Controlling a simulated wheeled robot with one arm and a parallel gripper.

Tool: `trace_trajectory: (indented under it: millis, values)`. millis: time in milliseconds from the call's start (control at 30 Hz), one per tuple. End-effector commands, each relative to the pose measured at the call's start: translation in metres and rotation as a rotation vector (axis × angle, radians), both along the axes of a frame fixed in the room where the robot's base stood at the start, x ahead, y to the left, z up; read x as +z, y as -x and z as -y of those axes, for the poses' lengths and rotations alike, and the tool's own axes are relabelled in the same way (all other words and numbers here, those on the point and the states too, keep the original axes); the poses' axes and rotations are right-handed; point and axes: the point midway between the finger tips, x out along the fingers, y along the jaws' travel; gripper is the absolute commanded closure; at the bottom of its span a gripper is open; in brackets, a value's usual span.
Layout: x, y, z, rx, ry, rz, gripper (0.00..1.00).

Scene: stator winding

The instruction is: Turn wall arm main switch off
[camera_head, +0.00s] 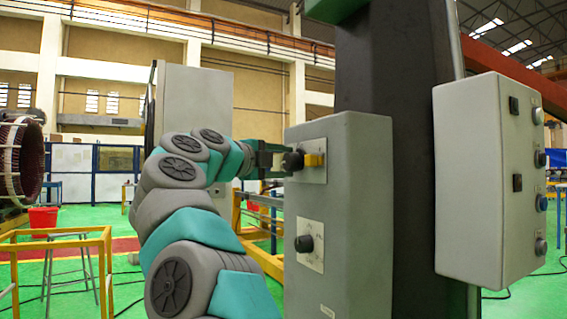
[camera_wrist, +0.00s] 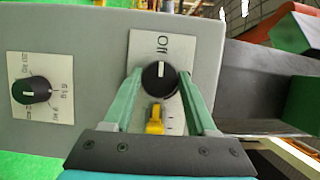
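The upper black rotary switch (camera_wrist: 160,78) sits on a white plate marked "Off" on a grey box. Its white mark points up toward the word "Off" in the wrist view. My gripper (camera_wrist: 161,76) has one green finger against each side of this knob, and no clear gap shows. In the head view my gripper (camera_head: 282,160) reaches the same knob (camera_head: 293,161) from the left. A yellow piece (camera_wrist: 155,119) sits beside the knob, between my fingers; it also shows in the head view (camera_head: 315,160).
A second black knob (camera_head: 304,243) is lower on the same grey box (camera_head: 360,220); it also shows in the wrist view (camera_wrist: 31,91). A grey control box (camera_head: 470,180) with several buttons hangs to the right, past a dark column (camera_head: 392,70). A yellow frame (camera_head: 60,245) stands at left.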

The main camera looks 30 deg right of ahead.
Motion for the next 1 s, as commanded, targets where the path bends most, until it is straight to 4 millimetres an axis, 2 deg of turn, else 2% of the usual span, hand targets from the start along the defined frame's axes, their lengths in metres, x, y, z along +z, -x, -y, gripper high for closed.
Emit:
trace_trajectory:
  millis: [33,267,667,833,1000]
  values:
    - [0.0,-0.001,-0.001,0.002,0.001,0.0,0.38]
    - [0.0,0.0,0.0,0.001,0.0,0.0,0.13]
    - [0.0,0.002,-0.007,0.002,0.0,0.001,0.13]
    - [-0.001,0.012,-0.025,0.001,-0.001,0.0,0.13]
    - [0.0,0.023,-0.052,0.003,0.001,0.002,0.13]
